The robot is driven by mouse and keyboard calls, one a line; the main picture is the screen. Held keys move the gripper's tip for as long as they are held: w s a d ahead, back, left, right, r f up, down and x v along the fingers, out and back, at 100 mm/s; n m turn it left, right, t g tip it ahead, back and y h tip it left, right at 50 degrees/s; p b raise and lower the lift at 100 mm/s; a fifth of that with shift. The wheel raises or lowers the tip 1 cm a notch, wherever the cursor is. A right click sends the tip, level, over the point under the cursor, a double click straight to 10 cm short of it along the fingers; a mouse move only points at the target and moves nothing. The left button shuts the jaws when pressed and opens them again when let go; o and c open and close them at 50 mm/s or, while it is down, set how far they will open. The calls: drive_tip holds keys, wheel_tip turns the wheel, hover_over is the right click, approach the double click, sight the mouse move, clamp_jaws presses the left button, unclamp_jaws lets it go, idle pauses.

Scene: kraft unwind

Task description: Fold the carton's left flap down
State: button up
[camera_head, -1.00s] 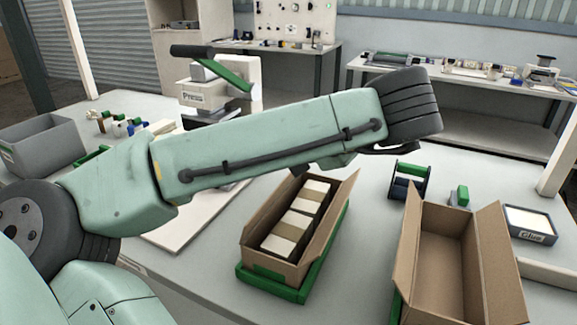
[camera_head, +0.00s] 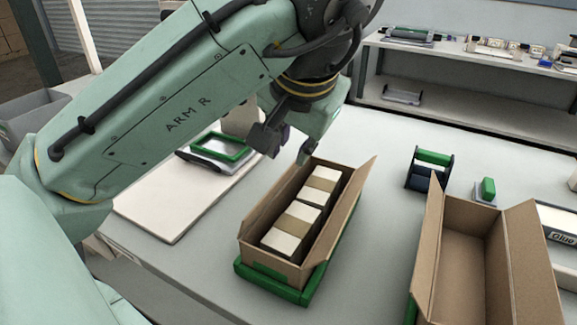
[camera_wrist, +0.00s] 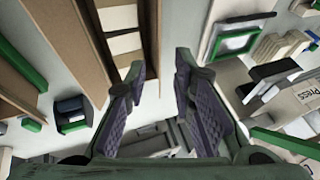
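The filled brown carton (camera_head: 274,268) stands on a green-edged base, with pale blocks banded in brown inside. Its left flap (camera_head: 262,212) stands up along the left side, and its right flap (camera_head: 345,212) leans outward. My gripper (camera_head: 287,150) is open and empty, above the carton's far left corner. In the wrist view my gripper's fingers (camera_wrist: 158,74) are apart. The left flap (camera_wrist: 152,35) shows there as a brown strip beyond the gap between the fingertips; I cannot tell whether they touch it.
An empty open carton (camera_head: 460,265) stands to the right. A green-and-black roller tool (camera_head: 430,168) and a small green-topped block (camera_head: 486,190) lie behind. A white board (camera_head: 165,205) and a green-framed item (camera_head: 222,148) are on the left. A press (camera_wrist: 285,95) shows in the wrist view.

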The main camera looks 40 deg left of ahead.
sight(287, 170)
drive_tip(key=x, duration=0.9)
drive_tip(key=shift+f, duration=0.2)
clamp_jaws()
